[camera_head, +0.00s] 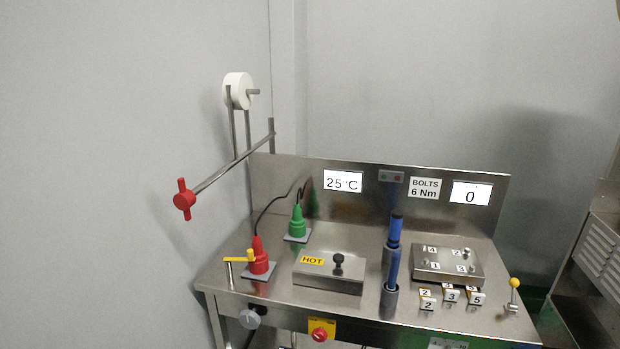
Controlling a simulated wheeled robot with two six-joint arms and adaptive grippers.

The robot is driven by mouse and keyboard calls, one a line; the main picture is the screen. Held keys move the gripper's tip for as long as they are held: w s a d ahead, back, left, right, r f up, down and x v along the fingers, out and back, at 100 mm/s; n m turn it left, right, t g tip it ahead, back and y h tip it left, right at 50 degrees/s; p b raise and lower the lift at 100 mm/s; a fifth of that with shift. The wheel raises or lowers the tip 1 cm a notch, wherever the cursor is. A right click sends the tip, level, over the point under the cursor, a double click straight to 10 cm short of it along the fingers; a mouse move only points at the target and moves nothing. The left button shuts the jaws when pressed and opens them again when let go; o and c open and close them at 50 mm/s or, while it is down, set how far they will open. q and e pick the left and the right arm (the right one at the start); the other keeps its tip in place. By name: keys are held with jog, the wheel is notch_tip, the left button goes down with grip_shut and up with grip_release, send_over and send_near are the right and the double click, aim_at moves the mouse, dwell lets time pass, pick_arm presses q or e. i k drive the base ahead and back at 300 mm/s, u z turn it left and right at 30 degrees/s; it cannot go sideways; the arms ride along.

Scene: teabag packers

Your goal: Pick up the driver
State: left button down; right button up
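The rear blue tool (394,235) has a dark top end. The front blue tool (393,268) stands in the front grey holder (389,298). They look like drivers, but I cannot tell which one the task means. Their lower ends are hidden in the holders. Neither of my grippers shows in the head view.
A bolt plate (447,263) with numbered labels lies right of the tools, with numbered blocks (451,296) in front. A box marked HOT (328,274) is left. Red (258,262) and green (297,224) corded cones stand further left. A yellow-knobbed lever (514,284) is at right.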

aim_at(397, 215)
jog(key=z, duration=0.5)
jog(key=i, duration=0.5)
jog(key=z, duration=0.25)
